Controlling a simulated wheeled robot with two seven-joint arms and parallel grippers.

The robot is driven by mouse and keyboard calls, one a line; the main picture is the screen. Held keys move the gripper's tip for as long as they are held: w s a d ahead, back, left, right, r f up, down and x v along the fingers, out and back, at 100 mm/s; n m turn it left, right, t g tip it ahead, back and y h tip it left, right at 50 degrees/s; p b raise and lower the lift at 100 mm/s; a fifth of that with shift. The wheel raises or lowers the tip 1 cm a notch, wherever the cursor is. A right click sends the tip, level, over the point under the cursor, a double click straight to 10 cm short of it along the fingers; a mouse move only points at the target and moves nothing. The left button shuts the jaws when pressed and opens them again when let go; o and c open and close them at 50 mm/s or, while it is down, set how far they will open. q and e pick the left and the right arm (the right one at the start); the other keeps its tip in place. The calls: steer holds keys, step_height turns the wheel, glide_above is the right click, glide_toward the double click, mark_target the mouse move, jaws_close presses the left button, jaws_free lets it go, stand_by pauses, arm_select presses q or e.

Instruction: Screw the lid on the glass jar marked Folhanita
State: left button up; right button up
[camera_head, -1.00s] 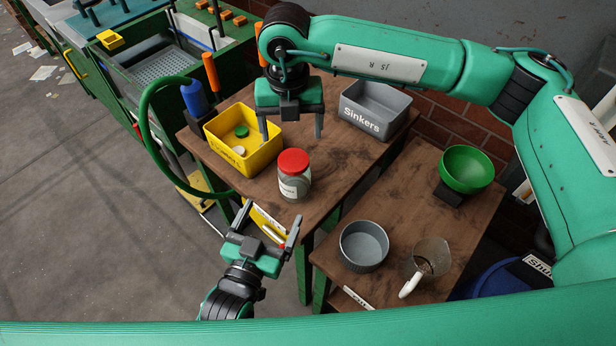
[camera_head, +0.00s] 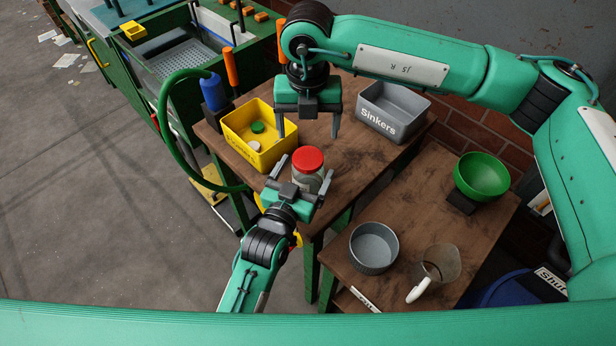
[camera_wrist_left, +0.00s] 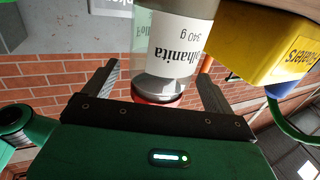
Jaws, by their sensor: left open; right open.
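The glass jar (camera_head: 303,180) stands upright near the front edge of the upper wooden table, with a red lid (camera_head: 308,159) on its top. I cannot tell how tightly the lid sits. In the left wrist view the jar (camera_wrist_left: 172,42) appears upside down, its white label reading "lhanita 340 g", with the red lid (camera_wrist_left: 158,97) at the bottom. My left gripper (camera_head: 306,167) is open, its fingers on either side of the jar, with gaps visible in the wrist view. My right gripper (camera_head: 308,130) is open and empty, pointing down above the table just behind the jar.
A yellow bin (camera_head: 232,146) with a green and a pale disc inside stands left of the jar. A grey Sinkers bin (camera_head: 385,127) is behind right. The lower table holds a grey bowl (camera_head: 373,263), a green bowl (camera_head: 482,176) and a clear jug (camera_head: 442,262).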

arm_select(q)
steer(key=shift+x, duration=1.05)
